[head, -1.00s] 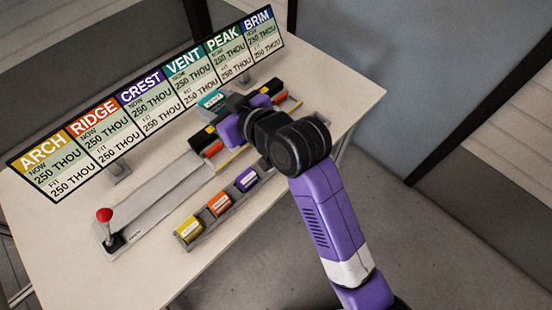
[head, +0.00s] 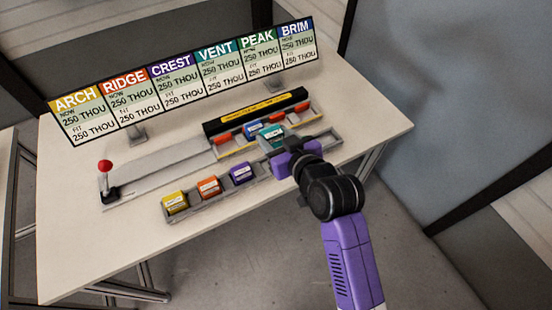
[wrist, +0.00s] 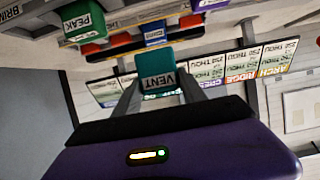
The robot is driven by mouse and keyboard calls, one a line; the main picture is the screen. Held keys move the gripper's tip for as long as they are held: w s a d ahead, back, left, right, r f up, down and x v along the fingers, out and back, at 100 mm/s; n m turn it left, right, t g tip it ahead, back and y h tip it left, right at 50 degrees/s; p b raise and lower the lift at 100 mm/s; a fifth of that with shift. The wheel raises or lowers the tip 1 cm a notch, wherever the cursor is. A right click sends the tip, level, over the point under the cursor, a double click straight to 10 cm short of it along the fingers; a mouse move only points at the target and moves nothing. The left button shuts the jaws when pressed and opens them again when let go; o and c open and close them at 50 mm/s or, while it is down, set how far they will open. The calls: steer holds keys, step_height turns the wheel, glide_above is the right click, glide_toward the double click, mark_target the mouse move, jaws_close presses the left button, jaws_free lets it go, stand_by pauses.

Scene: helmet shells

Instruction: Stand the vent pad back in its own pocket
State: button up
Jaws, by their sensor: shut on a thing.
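The teal vent pad (wrist: 157,68), with VENT on its label, is between the two fingers of my gripper (wrist: 160,88) in the wrist view. In the head view the vent pad (head: 270,135) shows beyond my purple gripper (head: 288,155), above the area between the front tray and the black fixture. The grey front tray (head: 258,182) holds yellow, orange and purple pads at its left. My gripper hides part of its right half in the head view. In the wrist view, an empty stretch of tray (wrist: 140,12) lies between the green PEAK pad (wrist: 84,22) and a purple pad (wrist: 208,4).
A black and yellow fixture (head: 225,125) behind the tray holds a blue block (head: 254,130) between red blocks. A red-knobbed lever (head: 105,168) stands at the left. A sign board (head: 190,85) runs along the back. The table's front left is clear.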

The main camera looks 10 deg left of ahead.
step_height(320, 180, down, 10)
steer(key=shift+f, duration=0.1)
stand_by(0.4)
steer(key=shift+f+b, duration=0.1)
steer(key=shift+b, duration=0.2)
steer(key=o, duration=1.3)
steer(key=shift+o, duration=0.2)
steer(key=shift+r, duration=0.25)
steer(key=shift+s+d, duration=0.2)
steer(key=shift+s, duration=0.1)
steer(key=v, duration=1.1)
steer(key=shift+b, duration=0.3)
